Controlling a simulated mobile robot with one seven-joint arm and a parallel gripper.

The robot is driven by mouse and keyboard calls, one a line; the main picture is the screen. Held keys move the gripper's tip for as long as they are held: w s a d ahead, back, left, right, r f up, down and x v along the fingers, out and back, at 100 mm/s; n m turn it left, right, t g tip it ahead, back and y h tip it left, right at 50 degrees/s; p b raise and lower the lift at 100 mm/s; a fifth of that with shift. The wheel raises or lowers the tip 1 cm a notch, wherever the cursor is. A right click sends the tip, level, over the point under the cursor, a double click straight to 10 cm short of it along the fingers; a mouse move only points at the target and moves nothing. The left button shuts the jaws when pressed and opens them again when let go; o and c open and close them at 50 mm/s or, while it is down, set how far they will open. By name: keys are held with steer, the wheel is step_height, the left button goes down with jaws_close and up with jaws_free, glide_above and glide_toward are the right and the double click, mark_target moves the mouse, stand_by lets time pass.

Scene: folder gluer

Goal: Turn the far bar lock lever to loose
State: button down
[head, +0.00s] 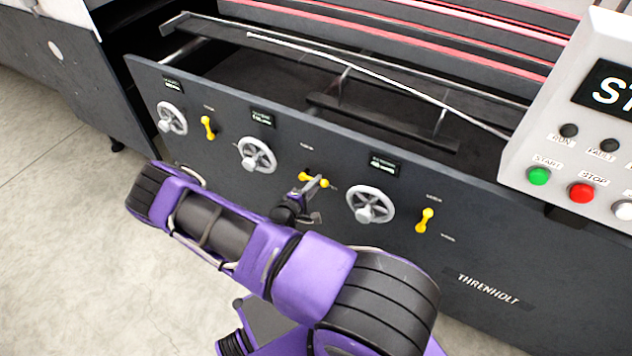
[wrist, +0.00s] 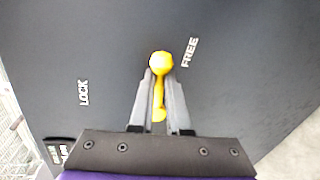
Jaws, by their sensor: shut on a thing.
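Three yellow lever handles show on the dark machine panel (head: 460,250) in the head view: a left one (head: 208,127), a middle one (head: 306,177) and a right one (head: 425,220). The left and right levers stand near upright; the middle one lies nearly level. My gripper (head: 318,184) is at the middle lever. In the wrist view my gripper (wrist: 160,95) is shut on this yellow lever (wrist: 160,64), with a finger on each side. The word LOCK (wrist: 84,92) is on the left and FREE (wrist: 189,52) on the right. I cannot tell which lever is the far bar's.
Grey handwheels (head: 257,155) stand out beside the levers, with another (head: 370,205) close to the right of my gripper. Small displays (head: 262,118) sit above them. A control box with a green button (head: 538,176) and a red button (head: 581,193) is at the right.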

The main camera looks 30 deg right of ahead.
steer(key=shift+s+d, duration=0.1)
steer(key=shift+d, duration=0.05)
steer(key=c, duration=0.9)
jaws_free()
steer(key=v, duration=1.7)
steer(key=shift+s+a, duration=0.1)
steer(key=shift+a, duration=0.15)
